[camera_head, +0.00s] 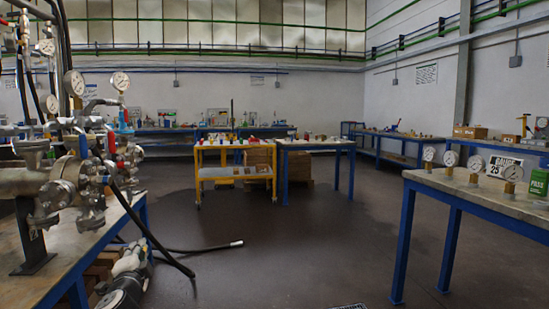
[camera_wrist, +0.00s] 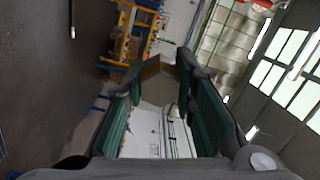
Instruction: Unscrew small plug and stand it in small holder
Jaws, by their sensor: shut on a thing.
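In the wrist view my gripper (camera_wrist: 160,66) has its two dark fingers with green pads closed on a small grey-brown piece (camera_wrist: 157,83). It looks like the small plug, but its shape is partly hidden by the fingers. The piece is held in the air, with the room behind it. In the head view a flanged metal vessel (camera_head: 62,185) with valves and gauges is on the left bench. I cannot make out the small holder in either view, nor which opening the plug fits.
The left bench (camera_head: 105,238) has blue legs. A black hose (camera_head: 205,250) runs by its side. At right, a blue-legged table (camera_head: 425,178) holds several gauges, a sign (camera_head: 503,167) and a green box (camera_head: 538,182). A yellow cart (camera_head: 235,173) stands farther back.

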